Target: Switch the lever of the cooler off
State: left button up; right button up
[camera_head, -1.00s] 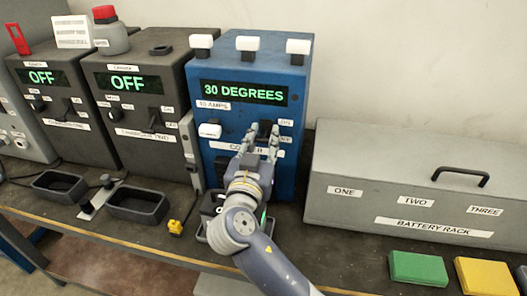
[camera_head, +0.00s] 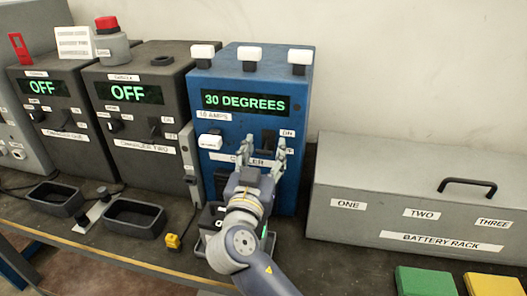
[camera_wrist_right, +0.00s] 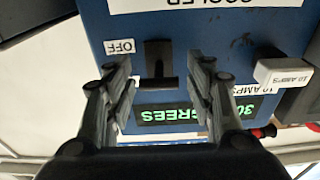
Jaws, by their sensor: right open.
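The cooler (camera_head: 232,125) is a blue box whose green display (camera_head: 244,101) reads 30 DEGREES. Its black lever (camera_head: 268,138) sits on the front beside the small ON and OFF labels; it also shows in the right wrist view (camera_wrist_right: 157,62). There, the lever's protruding bar lies at the end nearer the display, away from the OFF label (camera_wrist_right: 120,46). My right gripper (camera_head: 262,150) is open in front of the lever. In the wrist view, its fingers (camera_wrist_right: 161,82) are on either side of the lever, apart from it. My left gripper is not in view.
A white switch (camera_head: 210,141) is left of the lever. Two dark chargers (camera_head: 137,105) reading OFF stand to the left. A grey battery rack (camera_head: 415,195) stands to the right. Dark trays (camera_head: 134,216) and a yellow block (camera_head: 173,242) lie on the bench front.

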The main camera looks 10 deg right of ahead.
jog(key=v, duration=0.7)
jog(key=shift+s, duration=0.25)
jog(key=shift+a, duration=0.1)
